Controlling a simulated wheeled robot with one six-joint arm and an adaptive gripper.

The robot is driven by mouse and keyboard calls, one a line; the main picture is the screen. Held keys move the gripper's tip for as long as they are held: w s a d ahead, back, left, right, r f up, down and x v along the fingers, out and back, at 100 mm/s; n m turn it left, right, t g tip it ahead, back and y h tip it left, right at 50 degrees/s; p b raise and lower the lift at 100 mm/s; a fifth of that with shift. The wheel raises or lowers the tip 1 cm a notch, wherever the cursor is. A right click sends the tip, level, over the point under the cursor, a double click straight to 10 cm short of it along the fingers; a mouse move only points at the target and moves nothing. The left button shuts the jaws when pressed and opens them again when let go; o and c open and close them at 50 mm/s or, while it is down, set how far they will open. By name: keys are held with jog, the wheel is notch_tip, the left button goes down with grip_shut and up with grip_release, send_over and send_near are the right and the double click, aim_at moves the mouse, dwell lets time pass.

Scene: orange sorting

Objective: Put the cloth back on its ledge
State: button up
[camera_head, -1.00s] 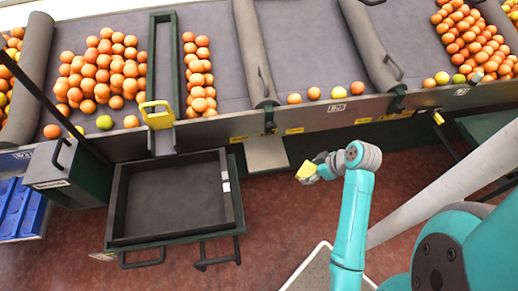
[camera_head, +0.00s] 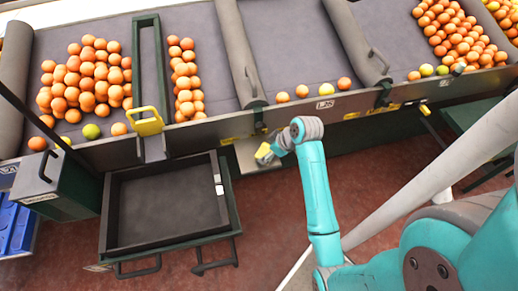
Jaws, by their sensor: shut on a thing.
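The yellow cloth (camera_head: 263,151) is at the end of my arm, in my gripper (camera_head: 268,154), which is shut on it. The fingers are small and partly hidden by the cloth and the wrist. The ledge, a small pale metal plate (camera_head: 245,160), juts out from the front of the sorting table. The cloth appears over the ledge's right part. I cannot tell whether it touches the plate.
An empty dark tray (camera_head: 165,208) on a green frame stands left of the ledge. The table's metal front rail (camera_head: 215,133) runs behind it, with oranges on the grey belts above. Red floor (camera_head: 275,215) is free in front.

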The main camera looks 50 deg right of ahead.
aim_at(260, 149)
jog(key=w, duration=0.4)
jog(key=shift+w+a, duration=0.1)
jog(key=shift+a, duration=0.3)
jog(key=shift+f, duration=0.75)
jog(key=o, duration=1)
jog(key=shift+f, duration=0.1)
jog(key=shift+o, duration=0.2)
